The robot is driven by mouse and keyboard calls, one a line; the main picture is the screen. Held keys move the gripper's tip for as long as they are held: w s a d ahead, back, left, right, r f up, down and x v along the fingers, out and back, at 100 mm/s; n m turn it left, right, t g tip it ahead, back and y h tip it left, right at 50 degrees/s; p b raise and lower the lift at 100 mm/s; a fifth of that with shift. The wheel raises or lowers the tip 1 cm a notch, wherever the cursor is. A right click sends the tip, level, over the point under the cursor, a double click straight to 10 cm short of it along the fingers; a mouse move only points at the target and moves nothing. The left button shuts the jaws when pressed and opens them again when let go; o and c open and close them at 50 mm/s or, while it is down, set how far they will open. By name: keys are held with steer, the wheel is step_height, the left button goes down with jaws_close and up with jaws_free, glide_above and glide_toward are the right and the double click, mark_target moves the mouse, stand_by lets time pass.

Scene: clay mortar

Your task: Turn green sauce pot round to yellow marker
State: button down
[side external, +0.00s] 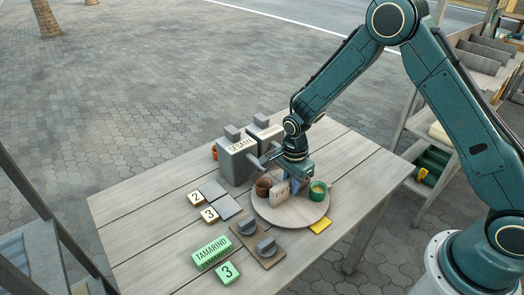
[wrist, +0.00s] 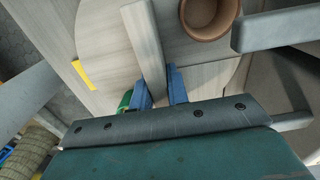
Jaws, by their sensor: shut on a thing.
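A round wooden turntable (side external: 290,217) lies on the table. The green sauce pot (side external: 318,192) stands on its right side, and a brown pot (side external: 263,187) stands on its left. An upright wooden fin (side external: 280,193) stands between them. The yellow marker (side external: 320,226) lies beside the turntable's front right edge, a little in front of the green pot. My gripper (side external: 296,184) points down over the turntable. In the wrist view its blue fingers (wrist: 161,92) are shut on the fin (wrist: 143,45). There the green pot (wrist: 125,99) is mostly hidden behind a finger.
Grey dispensers, one labelled SESAME (side external: 238,157), stand close behind the turntable, with spouts towards it. A knob panel (side external: 258,244) sits in front. Number tiles (side external: 209,214) and a green TAMARIND block (side external: 211,252) lie to the left. The table's right end is clear.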

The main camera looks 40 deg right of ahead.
steer(key=shift+m, duration=4.5)
steer(key=c, duration=1.4)
jaws_free()
steer(key=shift+o, duration=0.2)
steer(key=shift+r, duration=0.1)
step_height(320, 180, up, 14)
